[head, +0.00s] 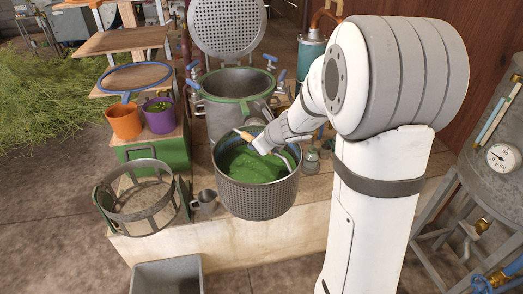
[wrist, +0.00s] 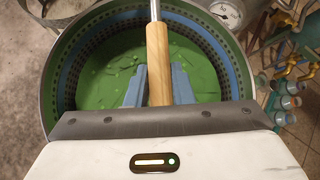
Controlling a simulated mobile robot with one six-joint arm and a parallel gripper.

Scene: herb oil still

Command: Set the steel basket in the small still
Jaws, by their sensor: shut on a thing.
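The steel basket (head: 257,198) is a perforated round pail filled with green matter, and it hangs upright from my gripper. My gripper (head: 262,146) is shut on the wooden grip of its bail handle (head: 241,135). In the wrist view the wooden grip (wrist: 159,65) lies between my gripper's fingers (wrist: 158,88), over the green fill (wrist: 105,75). The small still (head: 233,84) stands behind the basket, its mouth open with a green rim. Its perforated round lid (head: 228,25) is raised at the back. The basket hides the still's lower front.
A mesh basket (head: 140,204) stands at the left of the bench (head: 175,247). An orange pot (head: 124,121) and a purple pot (head: 159,116) sit left of the still. Blue-handled clamps (head: 270,59) stick out around its rim. A gauged tank (head: 490,130) stands at right.

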